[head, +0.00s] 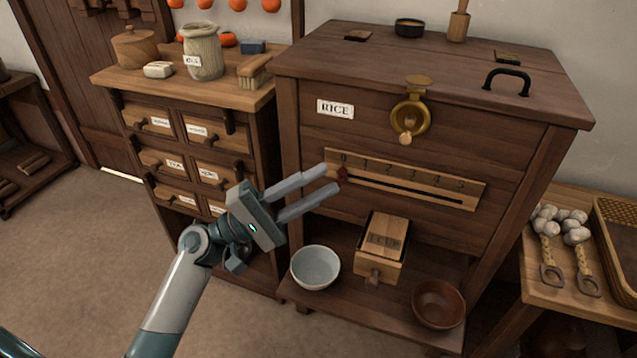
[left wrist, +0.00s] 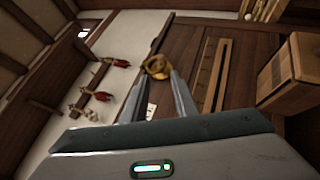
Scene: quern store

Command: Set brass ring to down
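The brass ring (head: 424,118) is on the upper front of the wooden rice chest (head: 455,133), below a brass plate (head: 418,82) at the lid's edge. A pale rounded knob (head: 405,139) shows at its lower part. My left gripper (head: 331,179) is open and empty, in front of the chest near the left end of the number scale, lower and left of the ring. In the left wrist view the brass ring (left wrist: 156,66) appears beyond and between the open fingertips (left wrist: 159,76), apart from them. My right gripper is not in view.
A slotted scale (head: 420,187) with a red marker (head: 342,173) crosses the chest front. Below are a white bowl (head: 315,268), a wooden box (head: 381,248) and a brown bowl (head: 438,303). A drawer cabinet (head: 180,105) stands left, a garlic table (head: 550,290) right.

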